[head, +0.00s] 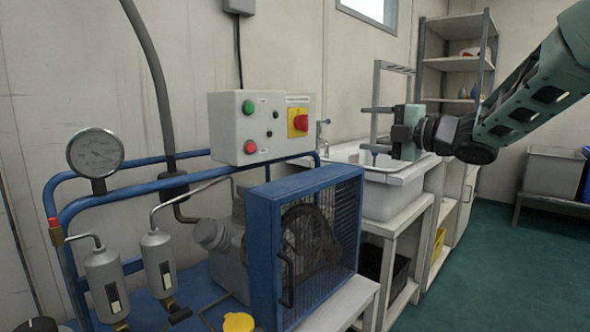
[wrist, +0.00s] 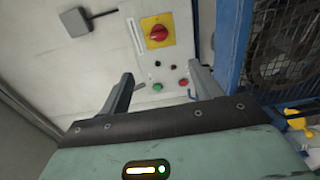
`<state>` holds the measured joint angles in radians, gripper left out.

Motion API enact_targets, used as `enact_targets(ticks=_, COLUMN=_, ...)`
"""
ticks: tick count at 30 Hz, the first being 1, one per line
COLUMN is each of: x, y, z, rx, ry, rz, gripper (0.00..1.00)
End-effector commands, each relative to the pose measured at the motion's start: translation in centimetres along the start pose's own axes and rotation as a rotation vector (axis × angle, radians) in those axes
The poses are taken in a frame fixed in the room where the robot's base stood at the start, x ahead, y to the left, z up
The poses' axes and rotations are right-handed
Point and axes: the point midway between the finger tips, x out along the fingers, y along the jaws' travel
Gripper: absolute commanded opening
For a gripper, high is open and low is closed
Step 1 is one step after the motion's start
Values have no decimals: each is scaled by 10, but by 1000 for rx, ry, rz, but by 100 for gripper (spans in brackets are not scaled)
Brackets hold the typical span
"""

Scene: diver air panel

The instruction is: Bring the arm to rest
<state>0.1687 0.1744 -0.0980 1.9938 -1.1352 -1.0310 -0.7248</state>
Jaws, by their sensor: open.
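My arm (head: 535,82) reaches in from the upper right in the head view. My gripper (head: 376,129) is open and empty, its two fingers apart and pointing left towards the control box. The grey control box (head: 232,136) carries green and red buttons and a red rotary switch (head: 301,122) on a yellow plate. In the wrist view the gripper (wrist: 158,88) shows its fingers spread, with the box face and the red switch (wrist: 158,32) beyond them. A clear gap lies between the fingertips and the box in the head view.
A blue-framed compressor with a fan guard (head: 305,240) stands below the box. A round gauge (head: 95,153) and blue pipes are at left. Behind my gripper are a white sink (head: 388,196) and metal shelves (head: 458,62). Green floor (head: 480,265) is open at right.

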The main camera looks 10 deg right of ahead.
Motion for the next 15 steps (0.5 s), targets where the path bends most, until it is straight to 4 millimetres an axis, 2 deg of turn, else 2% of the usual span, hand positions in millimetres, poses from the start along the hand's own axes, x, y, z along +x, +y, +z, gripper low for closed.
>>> enact_targets(ticks=5, x=18, y=-15, z=-22, rx=154, ry=-76, rz=-45, gripper=64)
enact_targets(ticks=8, x=30, y=-42, z=-52, rx=355, ry=-176, rz=-124, gripper=64)
enact_targets(ticks=11, x=30, y=-82, z=-96, rx=586, ry=-295, rz=-251, gripper=64)
enact_targets(ticks=15, x=2, y=-147, z=-167, rx=868, ry=-475, rz=-481, gripper=64)
